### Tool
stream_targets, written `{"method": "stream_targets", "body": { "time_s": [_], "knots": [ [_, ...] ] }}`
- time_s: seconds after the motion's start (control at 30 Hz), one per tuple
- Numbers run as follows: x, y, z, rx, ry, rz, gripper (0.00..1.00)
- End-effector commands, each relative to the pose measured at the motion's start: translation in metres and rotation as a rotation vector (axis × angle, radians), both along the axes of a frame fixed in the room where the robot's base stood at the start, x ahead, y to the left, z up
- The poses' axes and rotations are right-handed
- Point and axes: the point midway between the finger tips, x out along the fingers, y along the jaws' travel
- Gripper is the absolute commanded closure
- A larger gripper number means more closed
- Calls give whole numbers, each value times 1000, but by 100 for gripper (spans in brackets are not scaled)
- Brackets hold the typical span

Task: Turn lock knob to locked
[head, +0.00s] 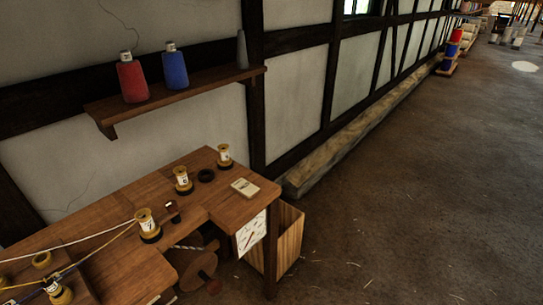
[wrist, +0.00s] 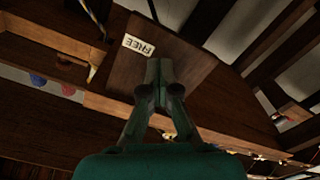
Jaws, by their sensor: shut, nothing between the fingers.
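My gripper (wrist: 158,66) is shut and empty in the wrist view. Its fingertips are in front of a brown wooden panel, and I cannot tell whether they touch it. A small white label reading FREE (wrist: 138,45) shows upside down on the wood just left of the fingertips. I cannot make out the lock knob in either view; the fingers may hide it. In the head view the wooden bench (head: 130,203) has a wooden wheel (head: 197,262) under it, and my gripper is not seen there.
A white plate with a slanted pointer (head: 251,234) hangs at the bench's right end, by a wooden bin (head: 289,235). Bobbins (head: 183,181) stand on the bench. Floor is open at right.

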Motion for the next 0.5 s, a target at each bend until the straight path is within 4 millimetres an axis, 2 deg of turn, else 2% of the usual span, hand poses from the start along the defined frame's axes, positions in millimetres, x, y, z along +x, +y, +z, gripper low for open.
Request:
{"method": "stream_targets", "body": {
  "time_s": [0.5],
  "knots": [
    [9,-6,10,4,-3,2,100]
  ]
}}
